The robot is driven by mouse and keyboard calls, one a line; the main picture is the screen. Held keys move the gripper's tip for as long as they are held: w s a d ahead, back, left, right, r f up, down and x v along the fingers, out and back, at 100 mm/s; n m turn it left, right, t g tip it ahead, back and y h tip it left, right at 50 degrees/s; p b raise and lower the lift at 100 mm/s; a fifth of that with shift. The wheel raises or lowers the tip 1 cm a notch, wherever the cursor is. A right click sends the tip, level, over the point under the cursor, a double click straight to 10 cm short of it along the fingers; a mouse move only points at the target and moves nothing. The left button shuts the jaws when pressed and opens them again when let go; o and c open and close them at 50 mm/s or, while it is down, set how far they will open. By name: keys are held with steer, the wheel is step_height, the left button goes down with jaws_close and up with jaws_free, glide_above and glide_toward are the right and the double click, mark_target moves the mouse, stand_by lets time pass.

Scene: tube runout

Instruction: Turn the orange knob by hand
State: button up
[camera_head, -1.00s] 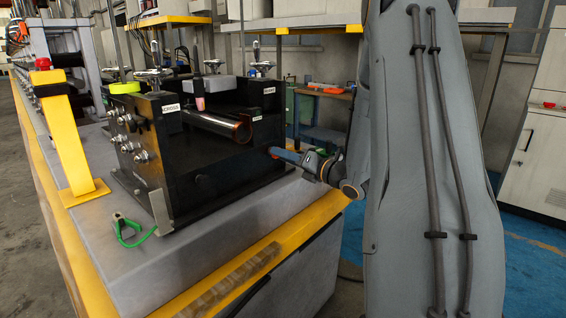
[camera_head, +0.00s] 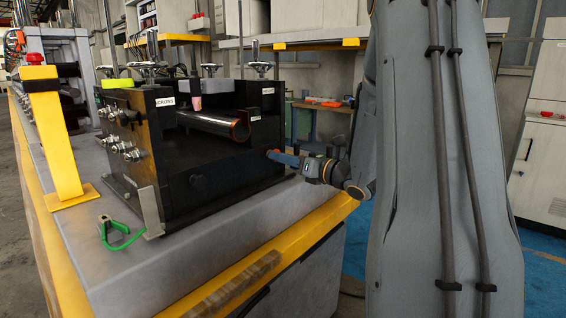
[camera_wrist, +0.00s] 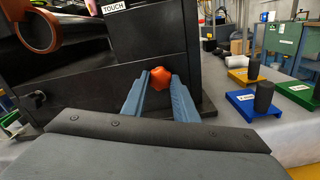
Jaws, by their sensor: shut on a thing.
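The orange knob (camera_wrist: 160,77) is small and faceted, on the front face of the black machine block (camera_wrist: 115,75), low near its right edge in the wrist view. My gripper (camera_wrist: 159,84) has its two blue fingers on either side of the knob, and its jaws are shut on it. In the head view my gripper (camera_head: 273,154) reaches in from the right to the right end of the black block (camera_head: 235,170). The knob is mostly hidden there by the fingers.
A black knob (camera_wrist: 33,100) sits further left on the same face. A dark tube (camera_head: 210,123) with a copper rim lies above. Blue (camera_wrist: 250,104), yellow and green stands with dark cylinders lie right of the block.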

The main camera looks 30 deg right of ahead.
steer(key=o, duration=0.8)
steer(key=shift+d, duration=0.1)
steer(key=shift+v, duration=0.95)
